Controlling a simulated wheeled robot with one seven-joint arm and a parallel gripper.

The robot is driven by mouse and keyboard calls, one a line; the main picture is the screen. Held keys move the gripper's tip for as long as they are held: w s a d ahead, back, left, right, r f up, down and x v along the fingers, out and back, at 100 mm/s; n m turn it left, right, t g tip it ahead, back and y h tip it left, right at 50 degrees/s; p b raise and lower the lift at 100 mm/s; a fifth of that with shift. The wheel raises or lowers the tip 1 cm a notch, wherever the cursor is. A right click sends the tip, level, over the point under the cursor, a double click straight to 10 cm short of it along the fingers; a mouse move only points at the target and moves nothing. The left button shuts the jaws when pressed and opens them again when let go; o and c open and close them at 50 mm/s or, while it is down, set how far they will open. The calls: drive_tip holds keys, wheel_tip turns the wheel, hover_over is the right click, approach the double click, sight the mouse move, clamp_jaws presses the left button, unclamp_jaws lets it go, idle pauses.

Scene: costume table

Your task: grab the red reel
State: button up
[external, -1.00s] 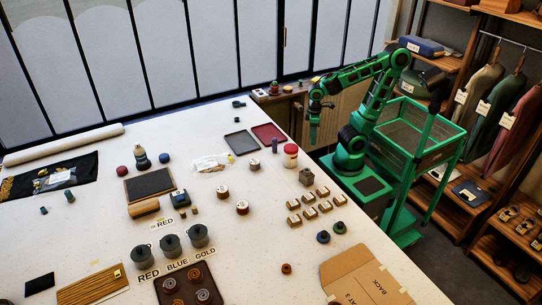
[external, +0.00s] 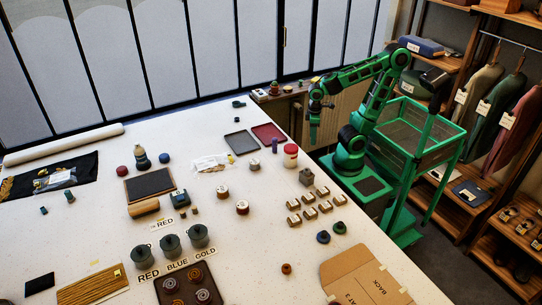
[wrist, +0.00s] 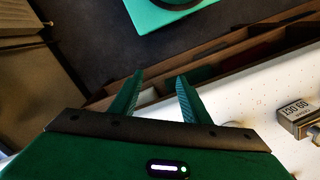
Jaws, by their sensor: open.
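A small reddish-orange round piece (external: 286,269) lies near the front edge of the table and may be the red reel. At this size I cannot tell for sure which is the reel. My gripper (external: 314,125) hangs beyond the right edge of the table, to the right of the red cylinder and apart from it. In the wrist view my gripper (wrist: 160,78) has its two green fingers apart with nothing between them. Neither red piece can be made out there.
Blue (external: 323,237) and green (external: 340,227) round pieces lie near several small labelled boxes (external: 309,213). A cardboard folder (external: 362,277) lies at the front right. Grey (external: 241,143) and red (external: 269,134) trays lie at the back. The wrist view shows a dated block (wrist: 299,118).

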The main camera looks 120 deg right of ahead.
idle(0.3)
drive_tip(key=o, duration=0.5)
drive_tip(key=shift+o, duration=0.2)
